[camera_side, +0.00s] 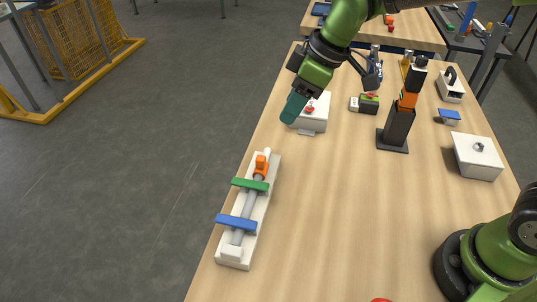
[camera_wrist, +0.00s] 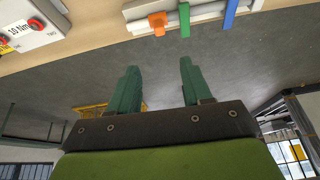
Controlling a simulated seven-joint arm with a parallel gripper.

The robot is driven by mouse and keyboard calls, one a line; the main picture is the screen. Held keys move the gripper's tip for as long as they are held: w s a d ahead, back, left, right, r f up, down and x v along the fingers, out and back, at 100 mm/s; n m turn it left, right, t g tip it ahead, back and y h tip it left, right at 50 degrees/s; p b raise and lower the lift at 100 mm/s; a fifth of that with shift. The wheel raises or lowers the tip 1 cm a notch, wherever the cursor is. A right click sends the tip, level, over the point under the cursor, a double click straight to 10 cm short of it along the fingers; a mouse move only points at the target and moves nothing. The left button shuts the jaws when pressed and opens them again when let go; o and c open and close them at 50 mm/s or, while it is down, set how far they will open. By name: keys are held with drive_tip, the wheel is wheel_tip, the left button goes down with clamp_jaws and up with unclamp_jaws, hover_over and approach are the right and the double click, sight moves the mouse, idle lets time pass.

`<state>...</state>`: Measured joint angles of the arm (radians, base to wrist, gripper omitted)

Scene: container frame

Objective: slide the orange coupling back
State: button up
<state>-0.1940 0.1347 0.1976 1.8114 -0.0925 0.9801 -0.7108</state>
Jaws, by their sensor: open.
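The orange coupling (camera_side: 261,165) sits on a grey rod near the far end of a white base (camera_side: 232,256) at the table's left edge. A green bar (camera_side: 249,185) crosses the base just nearer than it, and a blue bar (camera_side: 236,222) crosses further toward the near end. In the wrist view the coupling (camera_wrist: 157,22) is at the top, left of the green bar (camera_wrist: 184,18) and blue bar (camera_wrist: 230,12). My gripper (camera_side: 294,107) is above the table, beyond the coupling and apart from it. Its teal fingers (camera_wrist: 160,76) are open and empty.
A white box with a red button (camera_side: 313,118) stands close to my gripper; it also shows in the wrist view (camera_wrist: 30,38). A black and orange upright tool stand (camera_side: 397,128) and another white box (camera_side: 477,158) stand further right. The table's middle is clear.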

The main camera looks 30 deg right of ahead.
sight(262, 157)
drive_tip(key=x, duration=1.6)
drive_tip(key=shift+f, duration=0.4)
clamp_jaws()
